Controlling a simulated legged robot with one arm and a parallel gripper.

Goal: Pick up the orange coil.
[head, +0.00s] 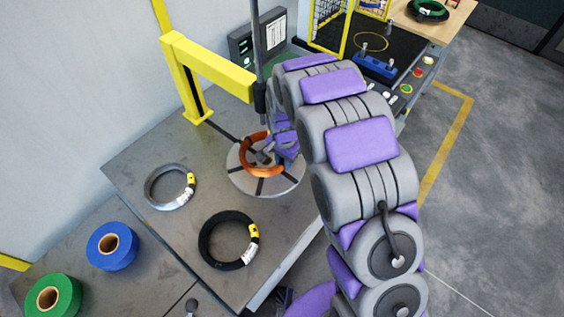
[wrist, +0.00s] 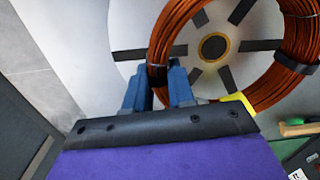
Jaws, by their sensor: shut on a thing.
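The orange coil (head: 248,160) is over the round grey turntable (head: 289,184) in the head view, partly hidden by my arm. In the wrist view the orange coil (wrist: 161,50) fills the top right, with dark bands around it, and the turntable (wrist: 127,22) with its dark radial strips shows behind it. My gripper (wrist: 165,76) has its blue fingers on either side of the coil's near rim, at a dark band, and is shut on it. In the head view my gripper (head: 266,157) is small at the coil. I cannot tell whether the coil touches the turntable.
A silver coil (head: 150,189) and a black coil (head: 204,243) lie on the grey table (head: 150,240). Blue (head: 121,256) and green (head: 68,293) tape rolls sit at the lower left. A yellow frame (head: 205,66) with a vertical post (head: 258,45) stands close behind the turntable.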

